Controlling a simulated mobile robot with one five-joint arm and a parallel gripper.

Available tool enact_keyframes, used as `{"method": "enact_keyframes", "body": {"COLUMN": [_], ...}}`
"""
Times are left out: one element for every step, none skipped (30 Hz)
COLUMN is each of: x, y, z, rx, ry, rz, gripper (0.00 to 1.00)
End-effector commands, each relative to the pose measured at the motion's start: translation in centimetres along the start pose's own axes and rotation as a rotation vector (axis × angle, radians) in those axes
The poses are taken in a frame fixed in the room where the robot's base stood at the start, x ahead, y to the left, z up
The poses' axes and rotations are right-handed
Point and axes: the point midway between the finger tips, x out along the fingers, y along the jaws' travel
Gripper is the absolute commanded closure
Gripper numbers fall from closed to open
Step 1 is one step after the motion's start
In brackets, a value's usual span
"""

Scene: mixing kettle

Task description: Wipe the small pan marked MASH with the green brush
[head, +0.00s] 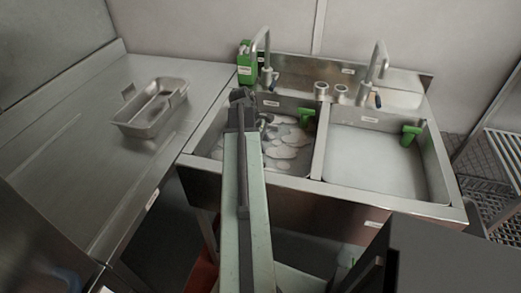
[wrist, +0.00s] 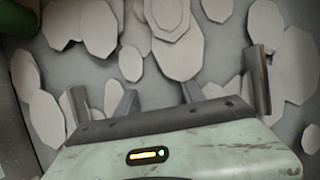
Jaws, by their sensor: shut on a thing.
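A small steel rectangular pan (head: 135,126) sits on the left counter, with a small tag at its far left corner; I cannot read any marking. A green brush-like thing (head: 306,115) is at the divider side of the left basin. Another green thing (head: 410,133) is at the right side of the right basin. My gripper (head: 262,118) is low over the foamy left basin, left of the first green thing. In the wrist view my gripper (wrist: 158,100) is over pale foam. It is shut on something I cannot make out.
The double sink has a left basin with foam patches (head: 285,152) and a clear right basin (head: 365,165). Two taps (head: 375,65) and a green bottle (head: 246,65) stand at the back. The left counter (head: 60,180) is mostly bare. A wire rack (head: 505,160) is at right.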

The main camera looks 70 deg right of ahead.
Motion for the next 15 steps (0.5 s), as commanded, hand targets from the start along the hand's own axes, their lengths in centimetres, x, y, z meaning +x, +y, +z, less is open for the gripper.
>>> {"method": "enact_keyframes", "body": {"x": [0.1, 0.2, 0.2, 0.2, 0.2, 0.2, 0.2, 0.3, 0.4, 0.5, 0.6, 0.8, 0.9, 1.1, 1.3], "y": [-0.1, 0.0, 0.0, 0.0, 0.0, 0.0, 0.0, 0.0, 0.0, 0.0, 0.0, -0.1, -0.1, -0.1, -0.1], "z": [0.4, 0.6, 0.6, 0.6, 0.6, 0.6, 0.7, 0.8, 1.0, 1.2, 1.4, 1.7, 2.0, 2.3, 2.7], "rx": [0.001, 0.000, 0.000, 0.000, -0.001, -0.001, 0.000, 0.000, 0.000, 0.001, 0.001, 0.001, 0.001, 0.001, 0.001], "ry": [0.000, 0.000, 0.000, 0.000, 0.000, 0.000, 0.000, 0.000, -0.001, -0.001, -0.001, -0.001, -0.001, -0.001, -0.001], "rz": [0.000, 0.000, 0.000, 0.000, 0.000, 0.000, 0.000, 0.000, 0.000, 0.000, 0.000, 0.000, 0.000, 0.000, -0.001], "gripper": [0.93, 0.93, 0.93, 0.93, 0.93, 0.93, 0.93, 0.93, 0.93, 0.93, 0.93, 0.93, 0.93, 0.93, 0.93]}}
